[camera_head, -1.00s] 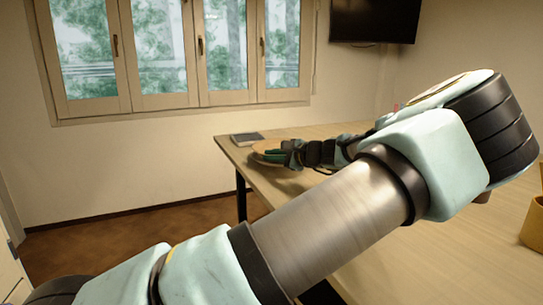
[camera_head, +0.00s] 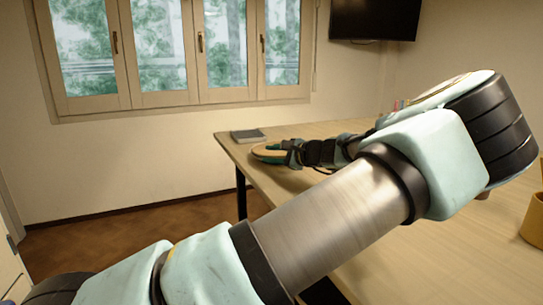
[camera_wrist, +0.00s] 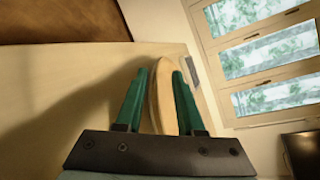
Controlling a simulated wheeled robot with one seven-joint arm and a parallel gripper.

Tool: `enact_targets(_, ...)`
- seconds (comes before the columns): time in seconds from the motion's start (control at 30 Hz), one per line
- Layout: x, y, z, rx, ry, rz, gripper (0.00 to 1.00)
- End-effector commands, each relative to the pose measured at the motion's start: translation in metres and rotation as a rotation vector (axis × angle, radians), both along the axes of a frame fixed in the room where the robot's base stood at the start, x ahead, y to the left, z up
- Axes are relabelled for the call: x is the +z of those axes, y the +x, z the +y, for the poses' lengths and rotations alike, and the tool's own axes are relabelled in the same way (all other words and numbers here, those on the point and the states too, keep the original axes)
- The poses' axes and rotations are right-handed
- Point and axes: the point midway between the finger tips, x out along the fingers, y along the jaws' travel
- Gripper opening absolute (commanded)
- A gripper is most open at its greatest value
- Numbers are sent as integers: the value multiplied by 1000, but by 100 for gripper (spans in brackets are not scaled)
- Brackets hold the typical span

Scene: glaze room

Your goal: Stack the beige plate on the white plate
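The beige plate (camera_head: 262,148) is at the far left end of the table, where its light rim shows beside my gripper (camera_head: 279,156). In the wrist view the beige plate (camera_wrist: 162,92) is seen nearly edge-on between the two green fingers of my gripper (camera_wrist: 160,73). In the head view the plate looks nearly level, low over the table. I cannot make out the white plate in either view; my arm covers much of the table.
The wooden table (camera_head: 400,262) runs from the far left corner to the right. A dark flat book (camera_head: 248,135) lies near the far corner, behind the plate. A yellow container (camera_head: 534,220) stands at the right edge. Windows and a wall screen (camera_head: 375,18) are beyond.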

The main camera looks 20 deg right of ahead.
Motion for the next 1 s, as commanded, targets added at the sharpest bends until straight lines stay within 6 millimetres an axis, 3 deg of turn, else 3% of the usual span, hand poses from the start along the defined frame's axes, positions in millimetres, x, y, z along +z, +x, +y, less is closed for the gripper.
enact_targets(0.1,14,-1,-1,-1,-1,-1,37)
enact_targets(0.6,34,-87,-48,-3,-3,0,37)
enact_targets(0.8,38,-101,-55,-1,-1,-1,37)
enact_targets(1.0,39,-103,-55,0,-1,0,37)
